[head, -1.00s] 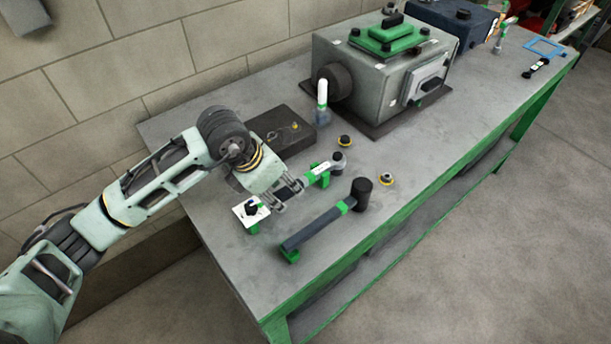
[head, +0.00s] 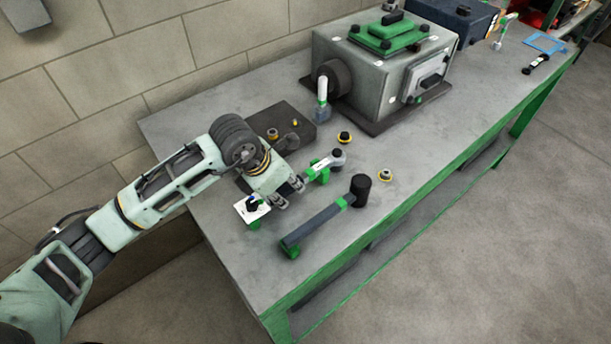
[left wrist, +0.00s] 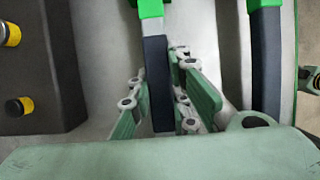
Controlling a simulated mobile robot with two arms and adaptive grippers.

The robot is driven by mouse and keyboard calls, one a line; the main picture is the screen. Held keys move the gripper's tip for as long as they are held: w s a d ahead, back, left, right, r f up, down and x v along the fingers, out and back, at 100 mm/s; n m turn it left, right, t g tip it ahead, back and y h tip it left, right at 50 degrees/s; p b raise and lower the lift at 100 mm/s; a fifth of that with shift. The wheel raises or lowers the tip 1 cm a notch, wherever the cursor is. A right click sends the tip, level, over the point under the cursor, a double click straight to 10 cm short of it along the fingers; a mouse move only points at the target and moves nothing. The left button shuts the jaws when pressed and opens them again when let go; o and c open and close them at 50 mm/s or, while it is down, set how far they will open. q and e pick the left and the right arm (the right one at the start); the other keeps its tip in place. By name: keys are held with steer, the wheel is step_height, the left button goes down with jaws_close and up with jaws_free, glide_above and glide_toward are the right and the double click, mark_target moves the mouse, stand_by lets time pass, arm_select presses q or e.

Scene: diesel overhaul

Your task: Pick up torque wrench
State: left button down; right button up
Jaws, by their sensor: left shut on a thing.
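The torque wrench (head: 320,165) lies near the table's left end. It has a dark handle, a green and white section and a round head at its upper right. A green support stands under its shaft. My left gripper (head: 288,193) is shut on the handle, with a finger on each side, and largely hides it in the head view. In the left wrist view the dark handle (left wrist: 156,80) runs between the two green finger pads (left wrist: 160,108), with a green band near the top. My right gripper is not in view.
A mallet-like tool with a black head (head: 361,190) lies parallel on the right, close by.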

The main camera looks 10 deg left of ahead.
mark_target(286, 186)
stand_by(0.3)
arm_select(q)
steer(key=shift+w+r, duration=0.1)
steer(key=shift+w, duration=0.05)
steer(key=shift+r, duration=0.15)
steer(key=shift+r+b, duration=0.45)
steer(key=shift+r, duration=0.2)
step_height(286, 186, up, 3)
steer(key=shift+f+b, duration=0.2)
steer(key=shift+b, duration=0.35)
steer(key=d+r+b, duration=0.3)
steer(key=d+r, duration=0.3)
steer(key=d, duration=0.5)
steer(key=shift+d+r, duration=0.35)
steer(key=shift+r, duration=0.05)
steer(key=shift+w, duration=0.1)
